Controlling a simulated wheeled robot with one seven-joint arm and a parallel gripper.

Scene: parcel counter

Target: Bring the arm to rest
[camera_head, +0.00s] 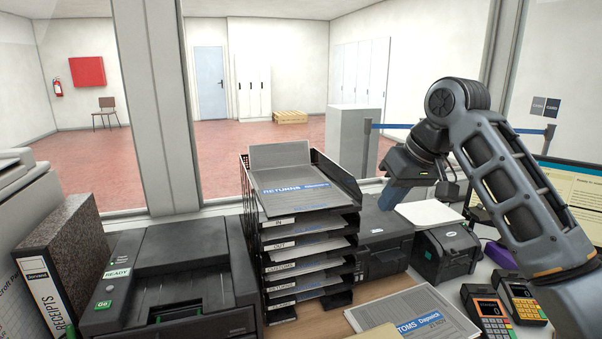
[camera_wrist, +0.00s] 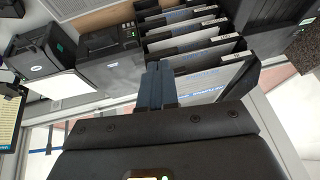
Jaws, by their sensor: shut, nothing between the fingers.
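My gripper (camera_head: 392,192) is at the right of the head view, at the end of my raised, bent arm. It hangs in the air above the black printer (camera_head: 385,240) and just right of the letter tray stack (camera_head: 312,230). In the wrist view my gripper's two blue-grey fingers (camera_wrist: 157,88) are together, with nothing between them. The stack shows behind them in the wrist view, upside down. I see no contact between the fingers and anything.
A black label printer (camera_head: 446,255), card terminals (camera_head: 490,310) and a monitor (camera_head: 570,200) crowd the counter at right. A larger printer (camera_head: 170,270) and a receipts binder (camera_head: 65,260) stand at left. A customs booklet (camera_head: 415,315) lies in front. Window posts (camera_head: 160,100) rise behind.

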